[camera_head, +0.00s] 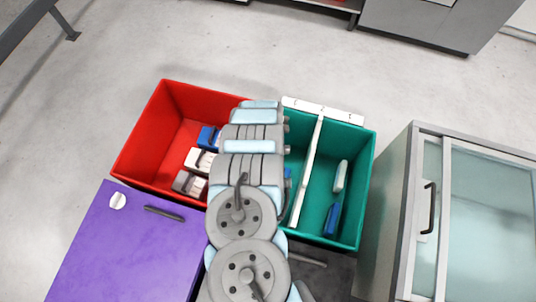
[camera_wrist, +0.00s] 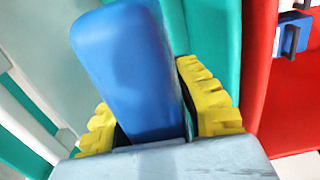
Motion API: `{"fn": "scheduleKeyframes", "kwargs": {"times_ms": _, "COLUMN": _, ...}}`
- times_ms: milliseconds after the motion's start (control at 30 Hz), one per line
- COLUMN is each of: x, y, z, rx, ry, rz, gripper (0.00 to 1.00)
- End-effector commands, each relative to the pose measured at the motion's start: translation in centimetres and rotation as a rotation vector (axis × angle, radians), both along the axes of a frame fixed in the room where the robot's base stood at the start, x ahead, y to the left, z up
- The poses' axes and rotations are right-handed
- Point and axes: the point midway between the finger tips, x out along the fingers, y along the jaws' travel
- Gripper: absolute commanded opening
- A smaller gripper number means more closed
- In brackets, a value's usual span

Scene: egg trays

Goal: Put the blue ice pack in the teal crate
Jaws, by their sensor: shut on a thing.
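My gripper (camera_wrist: 155,113) is shut on the blue ice pack (camera_wrist: 124,65), which sits between its yellow fingers in the wrist view. The teal crate (camera_head: 367,180) stands right of my arm in the head view, with a white divider (camera_head: 308,170) across it. Its teal wall (camera_wrist: 214,40) shows close behind the ice pack in the wrist view. My arm hides the gripper in the head view; a small blue patch shows at the arm's right edge, over the crate's left compartment. Whether the pack touches the crate cannot be told.
A red crate (camera_head: 150,135) with blue, white and grey items adjoins on the left. A pale item (camera_head: 341,175) and a blue item (camera_head: 331,219) lie in the teal crate's right compartment. A purple box (camera_head: 120,250) and a glass-fronted cabinet (camera_head: 430,140) flank the crates.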

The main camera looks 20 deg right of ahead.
Motion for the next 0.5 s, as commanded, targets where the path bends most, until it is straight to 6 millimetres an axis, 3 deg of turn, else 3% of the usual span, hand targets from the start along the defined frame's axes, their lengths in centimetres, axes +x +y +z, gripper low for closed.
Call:
{"fn": "scheduleKeyframes", "kwargs": {"times_ms": 33, "x": 0.0, "y": 0.0, "z": -1.1, "rx": -0.001, "ry": -0.001, "rz": 0.0, "gripper": 0.0}}
{"fn": "scheduleKeyframes", "kwargs": {"times_ms": 500, "x": 0.0, "y": -0.1, "z": -6.3, "rx": -0.002, "ry": -0.002, "rz": -0.001, "gripper": 0.0}}
